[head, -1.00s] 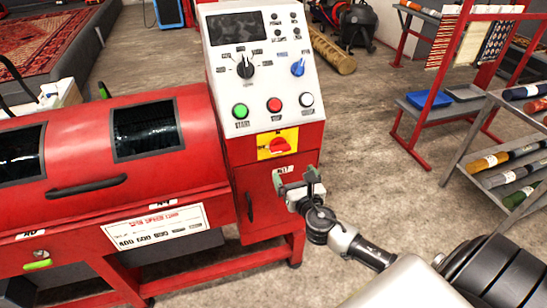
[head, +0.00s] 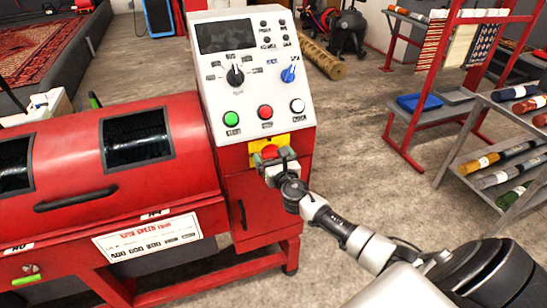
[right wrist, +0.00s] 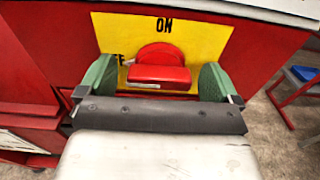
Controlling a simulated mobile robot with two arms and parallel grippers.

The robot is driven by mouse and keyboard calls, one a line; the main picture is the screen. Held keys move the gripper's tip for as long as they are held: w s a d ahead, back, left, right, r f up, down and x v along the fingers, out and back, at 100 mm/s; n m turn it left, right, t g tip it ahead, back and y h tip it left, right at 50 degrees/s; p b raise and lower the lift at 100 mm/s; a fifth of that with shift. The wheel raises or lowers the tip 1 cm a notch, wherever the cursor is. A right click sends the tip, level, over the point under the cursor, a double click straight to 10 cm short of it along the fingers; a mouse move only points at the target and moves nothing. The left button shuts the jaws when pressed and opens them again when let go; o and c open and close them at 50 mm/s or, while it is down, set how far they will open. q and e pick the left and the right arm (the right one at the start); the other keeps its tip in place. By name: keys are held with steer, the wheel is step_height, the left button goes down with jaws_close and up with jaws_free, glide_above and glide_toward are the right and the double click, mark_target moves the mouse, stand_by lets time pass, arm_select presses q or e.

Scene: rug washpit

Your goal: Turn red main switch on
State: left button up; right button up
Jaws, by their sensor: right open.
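The red main switch (head: 270,151) sits on a yellow plate (head: 297,141) on the front of the red machine's control cabinet. In the right wrist view, the red knob (right wrist: 160,76) has its grip bar level, and the yellow plate (right wrist: 115,35) reads "ON" above it, with a partly hidden label at its left. My right gripper (head: 272,160) is in front of the switch. In the right wrist view its green fingers (right wrist: 158,82) are apart, one on each side of the knob, with gaps showing. Whether they touch the plate cannot be told. My left gripper is out of view.
Above the switch, the white panel (head: 255,72) carries green, red and white buttons, a black dial and a blue dial. The red drum machine (head: 80,200) extends left. A rack with rolled rugs (head: 500,160) stands at right, with open floor between.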

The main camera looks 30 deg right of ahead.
steer(key=c, duration=0.9)
steer(key=shift+c, duration=0.2)
steer(key=m+b, duration=0.1)
steer(key=m, duration=0.3)
steer(key=shift+d+f+b, duration=0.1)
steer(key=shift+f+b, duration=0.05)
steer(key=shift+b, duration=0.15)
steer(key=m+b, duration=0.1)
steer(key=m, duration=0.3)
steer(key=shift+m, duration=0.3)
steer(key=m+b, duration=0.1)
steer(key=m, duration=0.3)
steer(key=shift+s+d+m, duration=0.1)
steer(key=shift+m, duration=0.2)
steer(key=shift+f+m, duration=0.1)
steer(key=shift+m, duration=2.2)
